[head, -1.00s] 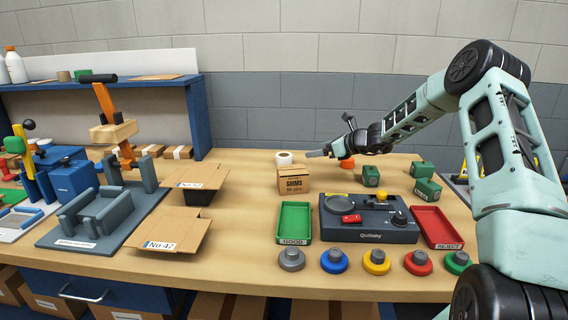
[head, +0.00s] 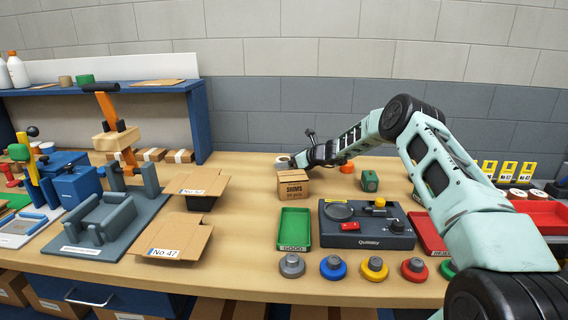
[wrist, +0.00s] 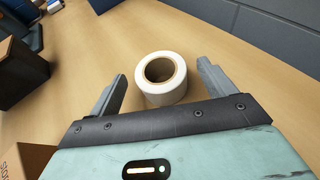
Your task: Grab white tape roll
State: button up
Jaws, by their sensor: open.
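The white tape roll (wrist: 150,90) lies flat on the bench in the wrist view, its brown core hole facing up. My gripper (wrist: 163,82) is open, with one finger on each side of the roll. The roll sits between the fingers, and I cannot tell whether either finger touches it. In the head view the roll (head: 282,159) shows only in part, behind the shims box, and my gripper (head: 300,160) is at its right side. The fingers are hard to make out there.
The cardboard shims box (head: 293,187) stands just in front of the roll. A green block (head: 370,181) and an orange object (head: 347,168) are to the right. A green tray (head: 295,228) and a dark control box (head: 366,238) are nearer the front. The grey wall is behind.

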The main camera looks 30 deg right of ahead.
jog(key=shift+x, duration=1.35)
jog(key=c, duration=1.1)
